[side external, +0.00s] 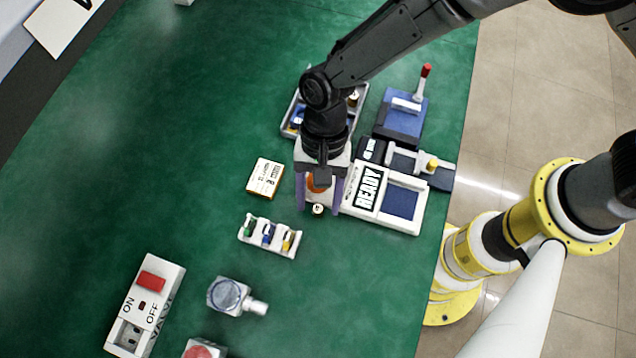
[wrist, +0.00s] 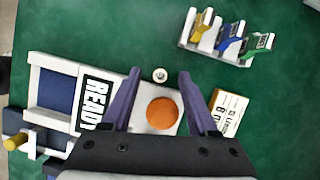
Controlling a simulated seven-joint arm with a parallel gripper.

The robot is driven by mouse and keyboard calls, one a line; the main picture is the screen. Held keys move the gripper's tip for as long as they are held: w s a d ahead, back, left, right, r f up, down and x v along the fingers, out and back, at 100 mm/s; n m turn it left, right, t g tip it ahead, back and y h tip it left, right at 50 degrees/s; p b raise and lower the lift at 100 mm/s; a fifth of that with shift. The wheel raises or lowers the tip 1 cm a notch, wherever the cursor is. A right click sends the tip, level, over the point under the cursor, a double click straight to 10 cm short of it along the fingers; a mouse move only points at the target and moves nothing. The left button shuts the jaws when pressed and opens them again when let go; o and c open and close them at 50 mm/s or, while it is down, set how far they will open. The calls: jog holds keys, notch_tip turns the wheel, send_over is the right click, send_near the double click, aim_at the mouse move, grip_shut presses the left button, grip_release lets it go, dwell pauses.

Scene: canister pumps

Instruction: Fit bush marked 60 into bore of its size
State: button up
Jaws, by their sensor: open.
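My gripper (side external: 319,207) is open and points down, its two purple fingers apart; it also shows in the wrist view (wrist: 159,74). A small round white-topped piece (wrist: 160,75) with a dark mark too small to read lies between the fingertips, with gaps on both sides. It also shows in the side view (side external: 318,209). An orange disc (wrist: 162,113) sits between the fingers, nearer the palm, over a pale plate; I cannot tell what it belongs to. A brown piece with a pale top (side external: 353,98) stands in the grey tray (side external: 286,127), partly hidden by my arm. No 60 is legible.
A white and blue READY unit (side external: 419,214) stands right of my gripper, a blue unit with red-tipped lever (side external: 405,115) behind. A lettered card (side external: 265,177) and a rack with coloured pieces (side external: 270,240) are left. A switch box (side external: 146,300) and gauge (side external: 228,295) stand in front.

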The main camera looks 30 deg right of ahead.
jog(key=shift+s+a+f, duration=0.1)
jog(key=shift+s+f, duration=0.05)
jog(key=shift+f, duration=0.25)
grip_shut()
jog(key=shift+r, duration=0.1)
